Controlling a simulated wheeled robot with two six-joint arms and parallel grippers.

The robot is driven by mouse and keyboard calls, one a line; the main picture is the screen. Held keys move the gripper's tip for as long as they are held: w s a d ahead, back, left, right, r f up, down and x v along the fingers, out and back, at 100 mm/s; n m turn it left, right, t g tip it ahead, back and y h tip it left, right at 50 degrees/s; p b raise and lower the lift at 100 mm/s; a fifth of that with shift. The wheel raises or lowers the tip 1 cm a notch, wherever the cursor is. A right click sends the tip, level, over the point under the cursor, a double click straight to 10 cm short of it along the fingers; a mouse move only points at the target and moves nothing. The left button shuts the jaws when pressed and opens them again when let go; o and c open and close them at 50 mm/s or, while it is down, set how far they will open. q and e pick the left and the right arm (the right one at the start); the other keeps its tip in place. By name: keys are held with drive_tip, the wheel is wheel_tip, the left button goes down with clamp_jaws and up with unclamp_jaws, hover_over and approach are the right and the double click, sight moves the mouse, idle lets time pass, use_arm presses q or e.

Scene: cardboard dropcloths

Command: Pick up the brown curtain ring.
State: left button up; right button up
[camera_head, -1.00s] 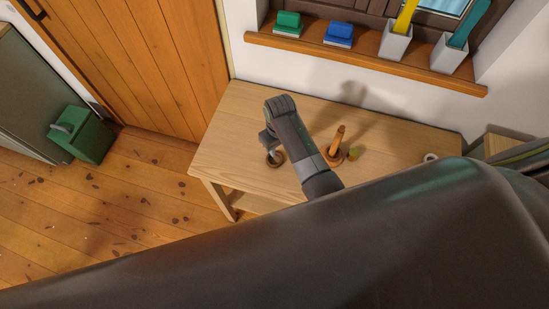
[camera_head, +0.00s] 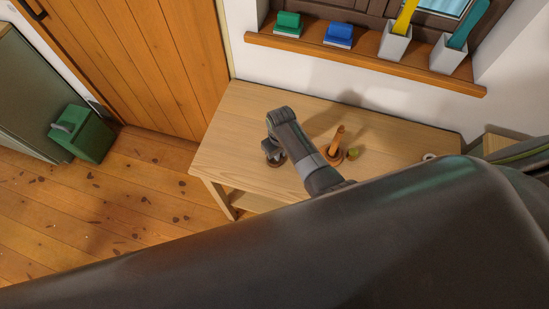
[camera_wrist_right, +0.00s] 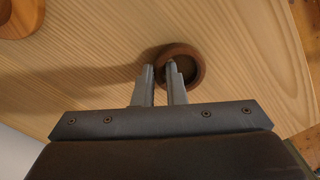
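The brown curtain ring (camera_wrist_right: 199,69) lies flat on the wooden table in the right wrist view, just beyond my fingertips. In the head view it is a small dark round shape (camera_head: 277,162), partly hidden under my gripper. My right gripper (camera_wrist_right: 159,68) points down at the ring with a narrow gap between its fingers. The right fingertip overlaps the ring's opening and the left fingertip is just outside its left edge, so the near-left rim lies around the gap. I cannot tell whether the fingers touch it. My left gripper is not in view.
On the table (camera_head: 240,120) stand an orange-brown peg on a round base (camera_head: 337,140), a small green item (camera_head: 353,154) and a white ring (camera_head: 429,157). The windowsill (camera_head: 380,66) behind holds brushes and pots. The table's left part is clear.

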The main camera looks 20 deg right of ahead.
clamp_jaws()
drive_tip(key=shift+r, duration=0.1)
